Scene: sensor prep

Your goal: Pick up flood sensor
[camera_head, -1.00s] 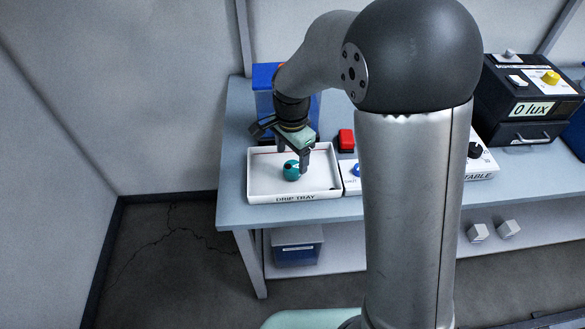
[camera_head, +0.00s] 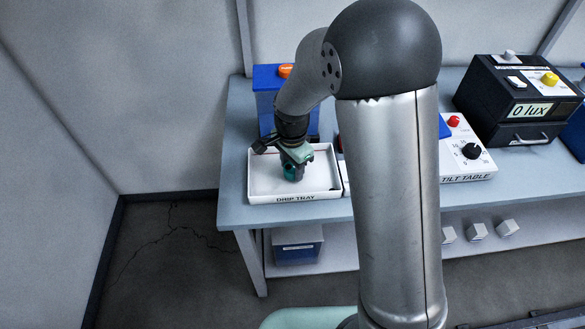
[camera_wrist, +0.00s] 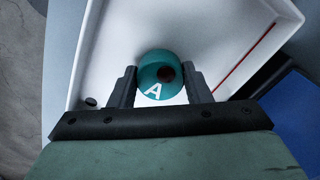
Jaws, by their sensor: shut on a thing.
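The flood sensor is a small round teal puck (camera_wrist: 160,78) with a white letter A and a dark round spot on top. It is in the white drip tray (camera_head: 318,194). In the head view the sensor (camera_head: 292,173) is mostly hidden by the fingers. My gripper (camera_head: 293,172) points down into the tray. In the wrist view my gripper (camera_wrist: 160,88) has one finger on each side of the sensor and is shut on it. The sensor is at or close to the tray floor; I cannot tell whether it touches it.
A blue container (camera_head: 268,84) with an orange cap stands behind the tray. The tilt table (camera_head: 464,154) and a black box reading 0 lux (camera_head: 520,100) are on the right. The tray walls surround my gripper. My upright arm link hides the bench middle.

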